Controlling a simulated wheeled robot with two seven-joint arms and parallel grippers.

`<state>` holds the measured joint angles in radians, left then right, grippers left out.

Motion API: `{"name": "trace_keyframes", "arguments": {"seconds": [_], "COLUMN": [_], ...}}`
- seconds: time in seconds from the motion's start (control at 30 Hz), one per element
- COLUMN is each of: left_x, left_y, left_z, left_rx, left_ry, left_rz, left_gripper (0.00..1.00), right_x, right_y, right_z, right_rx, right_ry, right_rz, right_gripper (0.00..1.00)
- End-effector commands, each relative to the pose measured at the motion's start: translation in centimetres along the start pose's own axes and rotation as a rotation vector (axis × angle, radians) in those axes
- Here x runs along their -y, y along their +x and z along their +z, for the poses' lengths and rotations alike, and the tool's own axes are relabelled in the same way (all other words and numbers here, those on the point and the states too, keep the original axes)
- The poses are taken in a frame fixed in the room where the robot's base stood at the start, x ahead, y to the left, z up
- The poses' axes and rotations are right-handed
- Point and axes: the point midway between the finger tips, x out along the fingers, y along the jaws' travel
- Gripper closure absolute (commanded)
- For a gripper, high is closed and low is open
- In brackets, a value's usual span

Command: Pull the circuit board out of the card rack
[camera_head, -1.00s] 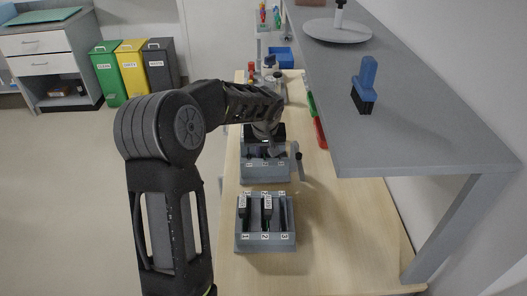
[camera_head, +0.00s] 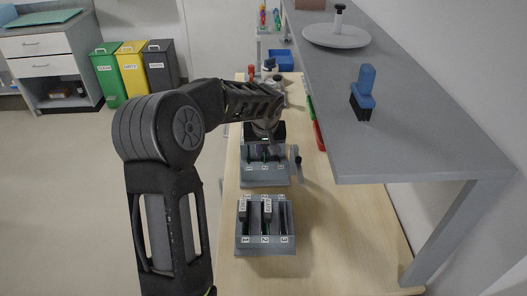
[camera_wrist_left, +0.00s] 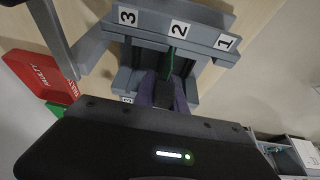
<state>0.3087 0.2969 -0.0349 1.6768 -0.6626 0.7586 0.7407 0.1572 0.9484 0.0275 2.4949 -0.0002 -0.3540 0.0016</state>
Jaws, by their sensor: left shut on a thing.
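The grey card rack (camera_head: 265,179) stands on the bench, behind a second slotted rack. In the left wrist view the card rack (camera_wrist_left: 205,38) shows slot labels 1, 2 and 3. A thin green circuit board (camera_wrist_left: 171,52) stands at slot 2. My left gripper (camera_wrist_left: 166,92) is shut on the board at its near end, and the fingers hide part of it. In the head view my left gripper (camera_head: 264,149) is over the card rack and mostly hidden by its own wrist. I cannot tell how deep the board sits. My right gripper is not in view.
The second rack (camera_head: 265,248) holds labelled upright cards in the foreground. A lever (camera_head: 297,160) stands at the card rack's right. A grey shelf (camera_head: 420,140) overhangs the right side. A red bin (camera_wrist_left: 38,75) is close by in the wrist view.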

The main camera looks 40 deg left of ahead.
Motion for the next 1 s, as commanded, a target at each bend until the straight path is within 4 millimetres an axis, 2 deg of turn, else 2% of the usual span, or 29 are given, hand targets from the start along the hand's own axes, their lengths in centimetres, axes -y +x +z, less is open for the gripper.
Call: {"name": "trace_keyframes", "arguments": {"seconds": [1.0], "left_x": [0.0], "left_y": [-6.0], "left_z": [-2.5], "left_rx": [0.000], "left_ry": [-0.001], "left_rz": [0.000], "left_gripper": [1.00], "right_x": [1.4], "right_y": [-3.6], "right_z": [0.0], "right_rx": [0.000], "right_ry": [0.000], "right_rz": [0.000], "right_gripper": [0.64]}}
